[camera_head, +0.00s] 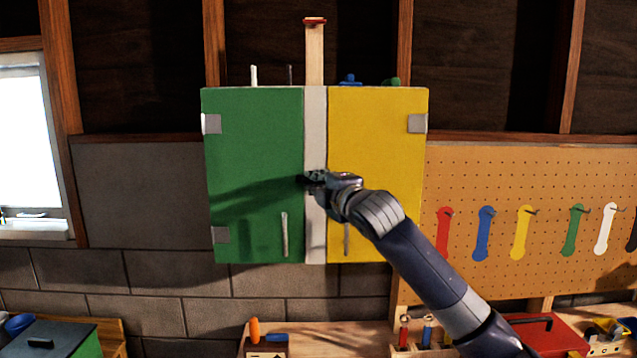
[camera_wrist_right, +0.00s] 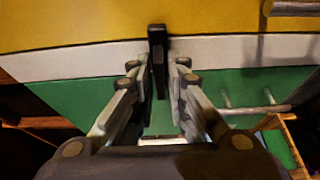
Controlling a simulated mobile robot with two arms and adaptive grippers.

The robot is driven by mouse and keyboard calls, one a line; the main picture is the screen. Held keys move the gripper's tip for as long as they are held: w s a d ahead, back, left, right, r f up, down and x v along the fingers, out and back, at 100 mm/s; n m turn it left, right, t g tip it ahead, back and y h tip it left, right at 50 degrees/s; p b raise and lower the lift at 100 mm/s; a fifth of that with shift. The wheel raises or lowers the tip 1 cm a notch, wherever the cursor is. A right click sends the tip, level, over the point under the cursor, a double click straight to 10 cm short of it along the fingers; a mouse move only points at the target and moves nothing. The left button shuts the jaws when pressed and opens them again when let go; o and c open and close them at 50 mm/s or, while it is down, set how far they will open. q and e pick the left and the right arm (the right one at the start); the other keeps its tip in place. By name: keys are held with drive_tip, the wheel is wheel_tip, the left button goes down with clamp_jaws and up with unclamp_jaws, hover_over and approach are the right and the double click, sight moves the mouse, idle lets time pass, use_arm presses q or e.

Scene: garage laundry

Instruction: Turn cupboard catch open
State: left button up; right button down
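The cupboard has a green left door (camera_head: 255,140) and a yellow right door (camera_head: 380,140), both closed, with a pale strip (camera_head: 316,115) between them. The black catch shows in the right wrist view (camera_wrist_right: 157,50); it lies across the strip, from the yellow door to the green one. In the head view my right gripper (camera_head: 310,181) hides it. My right gripper's fingers (camera_wrist_right: 158,75) stand close on either side of the catch; I cannot tell whether both touch it. My left gripper is not in view.
Vertical handles sit low on the green door (camera_head: 285,235) and the yellow door (camera_head: 347,240). A pegboard (camera_head: 530,180) with coloured tools hangs to the right. A workbench below holds a red toolbox (camera_head: 550,335). The wall left of the cupboard is clear.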

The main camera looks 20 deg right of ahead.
drive_tip(key=shift+f, duration=0.1)
drive_tip(key=m+t+h+b, duration=0.1)
drive_tip(key=m+h+b, duration=0.1)
drive_tip(key=m+b, duration=0.3)
drive_tip(key=m+t+h+b, duration=0.1)
drive_tip(key=m+h+b, duration=0.2)
drive_tip(key=m, duration=0.6)
drive_tip(key=m+t+h+b, duration=0.1)
drive_tip(key=m+h+b, duration=0.2)
drive_tip(key=m+b, duration=0.4)
drive_tip(key=shift+w+a+f+m+t+b, duration=0.1)
drive_tip(key=shift+a+f+m+t+b, duration=0.2)
drive_tip(key=shift+m, duration=0.3)
drive_tip(key=shift+r, duration=0.1)
drive_tip(key=c, duration=1.7)
unclamp_jaws()
